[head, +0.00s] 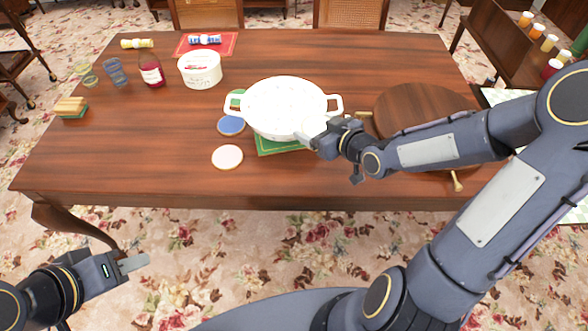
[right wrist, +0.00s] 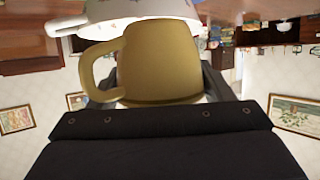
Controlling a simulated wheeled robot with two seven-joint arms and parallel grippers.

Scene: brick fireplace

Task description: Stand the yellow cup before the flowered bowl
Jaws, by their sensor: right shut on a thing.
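The flowered bowl (head: 275,105) is a white two-handled bowl near the middle of the table; part of its patterned side also shows at the top of the right wrist view (right wrist: 140,9). My right gripper (head: 313,132) is at the bowl's near right side, by its right handle. It is shut on the yellow cup (right wrist: 160,62), whose handle points left in the right wrist view. In the head view I cannot clearly make out the cup at the gripper. My left gripper (head: 134,263) is low in front of the table, away from everything; its finger gap is not clear.
A green-edged flat thing (head: 272,147) lies under the bowl. A round wooden board (head: 420,103) lies to the right behind my right arm. A white tub (head: 200,70) stands farther back. The front left tabletop is clear.

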